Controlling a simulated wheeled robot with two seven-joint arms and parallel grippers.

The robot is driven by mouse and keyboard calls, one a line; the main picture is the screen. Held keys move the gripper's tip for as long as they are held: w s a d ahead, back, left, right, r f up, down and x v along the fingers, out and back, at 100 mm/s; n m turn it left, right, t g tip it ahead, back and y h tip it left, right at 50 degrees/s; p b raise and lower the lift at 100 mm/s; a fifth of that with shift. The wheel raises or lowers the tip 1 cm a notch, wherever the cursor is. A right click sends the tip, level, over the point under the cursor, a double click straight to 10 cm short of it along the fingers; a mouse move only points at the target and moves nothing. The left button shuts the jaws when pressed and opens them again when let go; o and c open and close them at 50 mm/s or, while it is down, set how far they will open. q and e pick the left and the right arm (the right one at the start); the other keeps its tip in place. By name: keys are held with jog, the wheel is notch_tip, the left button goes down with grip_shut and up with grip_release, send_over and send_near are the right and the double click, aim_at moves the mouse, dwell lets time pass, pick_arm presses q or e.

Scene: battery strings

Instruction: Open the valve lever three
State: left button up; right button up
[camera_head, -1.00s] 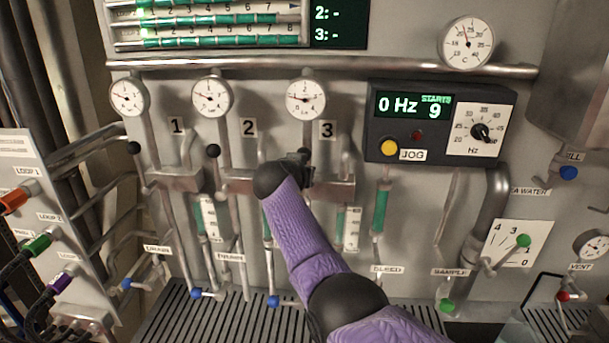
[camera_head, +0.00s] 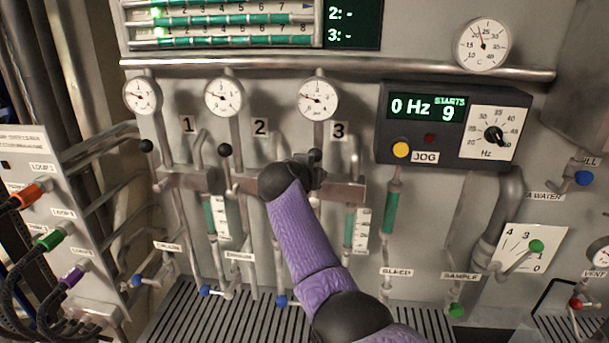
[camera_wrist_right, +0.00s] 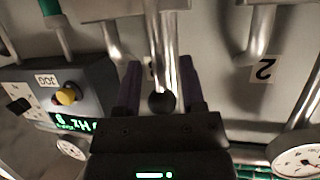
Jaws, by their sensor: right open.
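Valve lever three has a black ball knob (camera_head: 316,156) below the third gauge and beside the label 3 (camera_head: 339,131). In the right wrist view the black knob (camera_wrist_right: 161,102) and its bright metal rod lie between my two open fingers, with gaps on both sides. My right gripper (camera_wrist_right: 160,72) is open around it. In the head view the right gripper (camera_head: 312,174) is dark, partly hidden by my purple wrist, and just below the knob. The wrist hides part of valve three's body. My left gripper is not in view.
Levers one (camera_head: 146,146) and two (camera_head: 225,150) stand upright to the left with black knobs. The dark control box with the yellow JOG button (camera_head: 401,149) is to the right. Gauge three (camera_head: 317,100) and a horizontal pipe (camera_head: 420,72) are above. A grated tray (camera_head: 240,322) lies below.

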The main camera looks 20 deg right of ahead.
jog(key=b+v, duration=0.1)
jog(key=v, duration=0.7)
